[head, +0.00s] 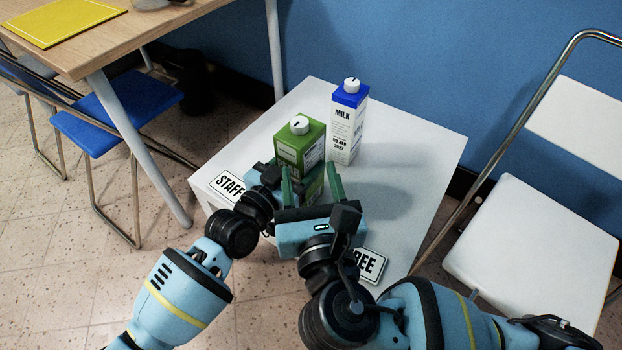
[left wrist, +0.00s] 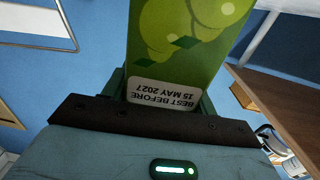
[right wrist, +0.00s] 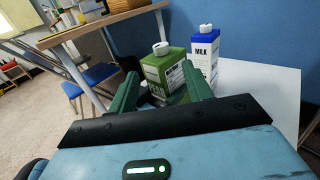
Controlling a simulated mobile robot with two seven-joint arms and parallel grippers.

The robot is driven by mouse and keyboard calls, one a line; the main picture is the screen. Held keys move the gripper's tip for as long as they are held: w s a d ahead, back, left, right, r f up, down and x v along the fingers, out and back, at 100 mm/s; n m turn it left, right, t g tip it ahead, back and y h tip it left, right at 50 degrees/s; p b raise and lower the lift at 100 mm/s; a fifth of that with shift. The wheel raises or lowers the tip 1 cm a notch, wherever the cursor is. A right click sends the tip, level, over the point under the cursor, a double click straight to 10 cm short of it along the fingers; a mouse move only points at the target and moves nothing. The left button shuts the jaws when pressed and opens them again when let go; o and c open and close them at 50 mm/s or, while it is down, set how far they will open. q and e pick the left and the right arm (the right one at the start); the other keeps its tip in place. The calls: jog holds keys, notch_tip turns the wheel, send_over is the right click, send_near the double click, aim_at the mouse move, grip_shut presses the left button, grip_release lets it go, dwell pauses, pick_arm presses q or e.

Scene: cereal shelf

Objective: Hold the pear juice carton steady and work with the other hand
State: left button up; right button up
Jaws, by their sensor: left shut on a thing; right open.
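The green pear juice carton (head: 299,146) with a white cap stands on the white table, its lower part partly hidden by my grippers. My left gripper (head: 268,176) is shut on it from the left. In the left wrist view the carton (left wrist: 190,45) fills the space between the fingers, showing pears and a label reading "BEST BEFORE 15 MAY 2027", upside down. My right gripper (head: 311,184) is open in front of the carton, its fingers pointing at it. In the right wrist view the carton (right wrist: 160,70) appears beyond the two open fingertips; contact cannot be told.
A blue-topped milk carton (head: 346,132) stands close behind the juice, to the right. The white table (head: 425,150) is bare on the right. Chairs flank it.

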jog(key=shift+s, duration=0.2)
notch_tip(320, 180, up, 7)
dwell(1.0)
pick_arm(q)
jog(key=o, duration=1.2)
jog(key=shift+c, duration=0.2)
